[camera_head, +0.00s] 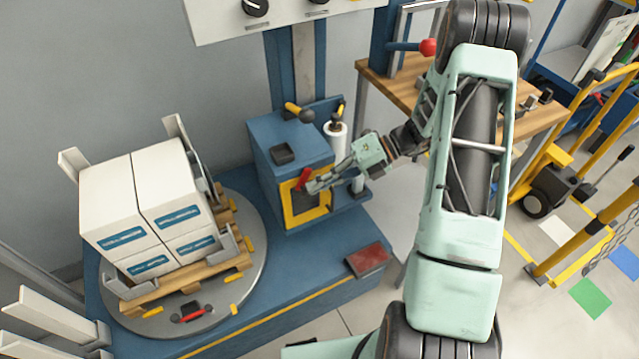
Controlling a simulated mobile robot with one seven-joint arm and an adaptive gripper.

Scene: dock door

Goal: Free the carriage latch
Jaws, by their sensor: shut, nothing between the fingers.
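A blue carriage box (262,133) with a yellow-framed dark panel stands against the column, right of the turntable. A small red lever (303,178) sits at the top of the yellow frame (322,211); it looks like the carriage latch. My gripper (312,187) reaches in from the right, its fingers shut and empty. The fingertips are right at the red lever and overlap its lower end in this view; I cannot tell whether they touch it. The fingers hide part of the frame's upper edge.
A turntable (255,262) with a pallet of white boxes (140,201) stands left of the carriage. A white film roll (336,146) is just behind my gripper. A black-tipped yellow handle (298,112) is on top. A wooden bench (540,125) stands at the back right.

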